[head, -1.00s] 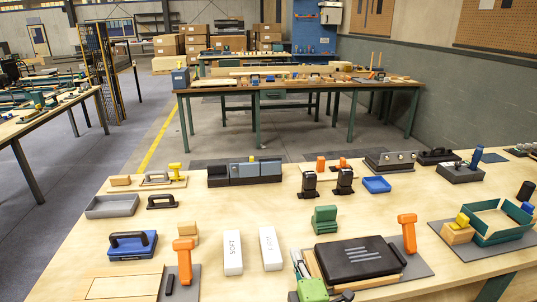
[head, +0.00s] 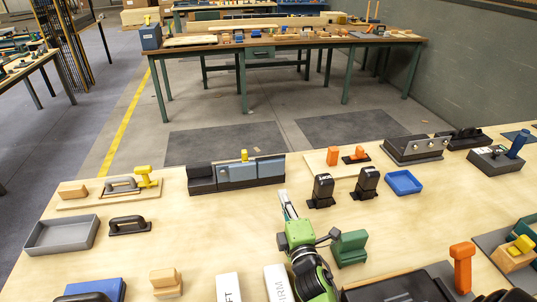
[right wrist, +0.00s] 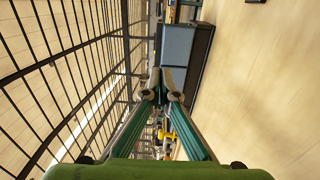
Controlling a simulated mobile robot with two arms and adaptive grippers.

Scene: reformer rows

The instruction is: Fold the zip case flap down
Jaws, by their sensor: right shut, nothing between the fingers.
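I cannot pick out the zip case flap for certain. A flat black case-like piece (head: 400,287) lies at the bottom edge of the head view, mostly cut off. A long dark case with blue-grey panels (head: 237,172) sits at the far edge of the bench; a blue-grey and black box, probably this case, also shows in the right wrist view (right wrist: 177,45). My right gripper (head: 286,206) is above the middle of the bench, shut and empty, its fingers pointing toward the far edge. Its fingertips meet in the right wrist view (right wrist: 160,88). My left gripper is out of view.
A green block (head: 349,248) stands right beside my right gripper. Two black holders (head: 322,190) and a blue tray (head: 403,182) lie beyond it. White blocks (head: 228,287) stand below left. A grey tray (head: 62,235) is at left. Bare wood lies left of my gripper.

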